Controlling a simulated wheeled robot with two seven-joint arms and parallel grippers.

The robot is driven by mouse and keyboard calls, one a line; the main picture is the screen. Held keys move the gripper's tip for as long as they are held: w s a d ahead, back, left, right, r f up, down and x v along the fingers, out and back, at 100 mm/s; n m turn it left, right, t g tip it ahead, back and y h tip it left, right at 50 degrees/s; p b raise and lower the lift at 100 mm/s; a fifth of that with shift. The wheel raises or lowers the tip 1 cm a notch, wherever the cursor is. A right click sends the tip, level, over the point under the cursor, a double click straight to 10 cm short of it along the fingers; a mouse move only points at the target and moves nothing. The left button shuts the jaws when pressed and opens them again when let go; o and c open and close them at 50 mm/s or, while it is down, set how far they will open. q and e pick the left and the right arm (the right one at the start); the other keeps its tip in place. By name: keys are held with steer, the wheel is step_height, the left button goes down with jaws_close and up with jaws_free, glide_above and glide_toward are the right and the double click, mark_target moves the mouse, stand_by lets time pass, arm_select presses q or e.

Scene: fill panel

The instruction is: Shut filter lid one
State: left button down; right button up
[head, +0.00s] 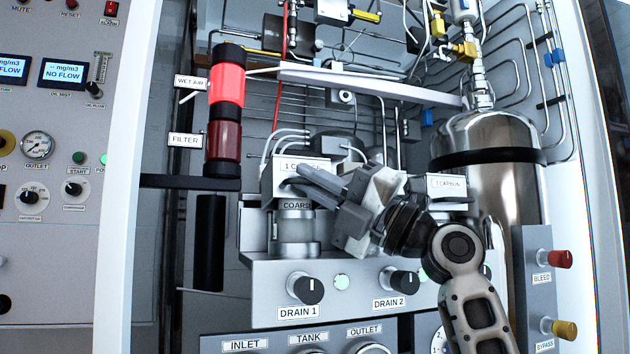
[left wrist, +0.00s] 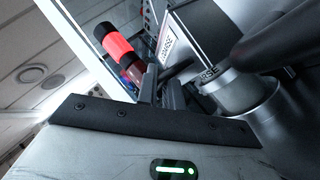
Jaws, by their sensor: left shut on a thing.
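Filter lid one (head: 290,183), a pale plate with a label starting "1 C", stands raised above the coarse filter housing (head: 296,232). The housing is a pale cylinder with a "COARSE" label at its top. My left gripper (head: 303,183) reaches across from the right, in front of the lid, and is shut on it; the exact grip point is hard to see. In the left wrist view the fingers (left wrist: 160,90) meet at the edge of the lid (left wrist: 190,40), with the housing (left wrist: 240,92) beside them. The fingers cover part of the lid's label. My right gripper is not in view.
Drain knobs (head: 307,288) sit below on the panel. A steel tank (head: 500,140) and thin pipes fill the back right.

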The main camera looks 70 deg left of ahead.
arm_select(q)
steer(key=shift+f, duration=0.15)
steer(key=c, duration=1.8)
jaws_free()
steer(key=shift+w+d+f, duration=0.15)
steer(key=shift+d, duration=0.05)
steer(key=w+d, duration=0.6)
steer(key=w+d+f, duration=0.1)
steer(key=w+d, duration=0.3)
